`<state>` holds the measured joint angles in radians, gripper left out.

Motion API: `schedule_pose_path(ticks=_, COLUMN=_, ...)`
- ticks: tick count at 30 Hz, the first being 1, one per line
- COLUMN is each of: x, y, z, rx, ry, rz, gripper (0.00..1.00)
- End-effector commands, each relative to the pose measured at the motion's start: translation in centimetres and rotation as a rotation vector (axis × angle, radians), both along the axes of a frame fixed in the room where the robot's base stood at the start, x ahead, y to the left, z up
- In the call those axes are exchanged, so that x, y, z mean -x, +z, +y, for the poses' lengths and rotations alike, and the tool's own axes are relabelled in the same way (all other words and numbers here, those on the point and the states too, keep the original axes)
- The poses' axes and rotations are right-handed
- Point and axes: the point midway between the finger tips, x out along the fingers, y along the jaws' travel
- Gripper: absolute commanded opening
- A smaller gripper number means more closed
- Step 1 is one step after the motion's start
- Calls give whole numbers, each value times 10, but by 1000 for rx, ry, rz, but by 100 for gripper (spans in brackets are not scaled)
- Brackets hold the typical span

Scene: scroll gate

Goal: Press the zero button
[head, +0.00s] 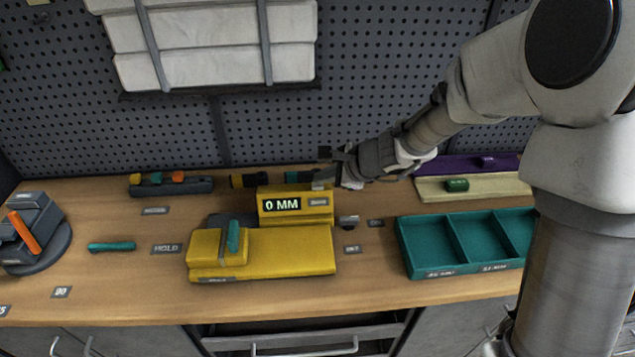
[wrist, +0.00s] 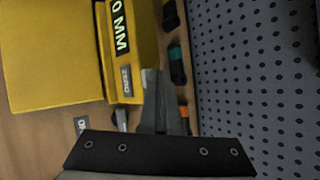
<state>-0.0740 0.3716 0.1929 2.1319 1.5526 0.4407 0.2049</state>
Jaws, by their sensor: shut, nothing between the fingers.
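The yellow gauge housing (head: 290,217) stands on the bench behind a larger yellow block. Its display (head: 282,204) reads 0 MM. A small ZERO label (head: 318,202) is on its front face at the right; it also shows in the wrist view (wrist: 126,80). My gripper (head: 324,182) is at the top right end of the housing. In the wrist view my gripper (wrist: 155,74) is shut and empty, with its fingertips beside the housing's edge near the label. I cannot make out a separate zero button; the fingers may hide it. Contact cannot be told.
The yellow block (head: 285,255) carries a teal lever (head: 233,236). A grey knob (head: 349,222) sits right of the housing. A teal tray (head: 425,245) stands further right. Dark cylindrical items (wrist: 177,65) lie behind the housing, before the pegboard (wrist: 260,70).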

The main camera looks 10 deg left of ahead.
Motion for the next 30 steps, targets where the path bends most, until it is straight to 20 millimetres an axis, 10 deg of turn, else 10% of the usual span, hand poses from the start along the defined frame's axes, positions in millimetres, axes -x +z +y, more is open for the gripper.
schedule_pose_path(ticks=30, x=0, y=38, z=0, rx=0, ry=0, rz=0, gripper=0)
